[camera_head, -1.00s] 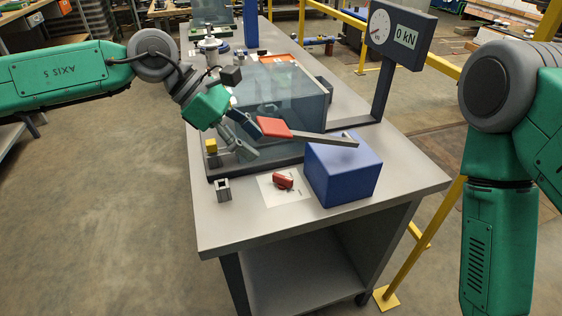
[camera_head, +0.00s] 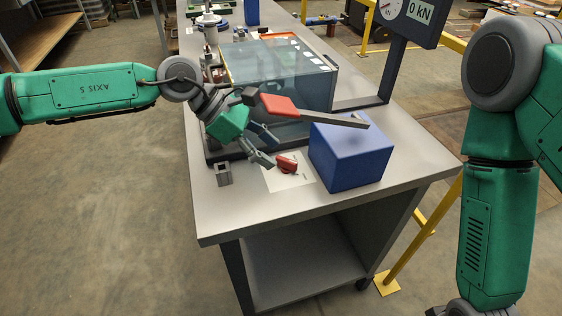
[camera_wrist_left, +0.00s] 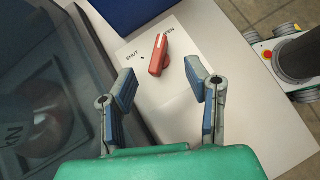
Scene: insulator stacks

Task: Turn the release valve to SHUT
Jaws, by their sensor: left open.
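The red release valve handle (camera_head: 287,164) sits on a white label plate (camera_head: 299,182) on the bench, left of the blue box. In the left wrist view the handle (camera_wrist_left: 159,54) has a white stripe, and its upper end lies by the word OPEN. The word SHUT is on the plate (camera_wrist_left: 180,85) to its left. My left gripper (camera_head: 268,149) is open and empty, just left of and above the handle. In the left wrist view, its spread fingers (camera_wrist_left: 168,84) are on either side below the handle, apart from it. My right gripper is out of view.
A glassy tank (camera_head: 285,65) is behind. A small grey square socket (camera_head: 223,174) stands on the left bench edge. The front bench strip is clear.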

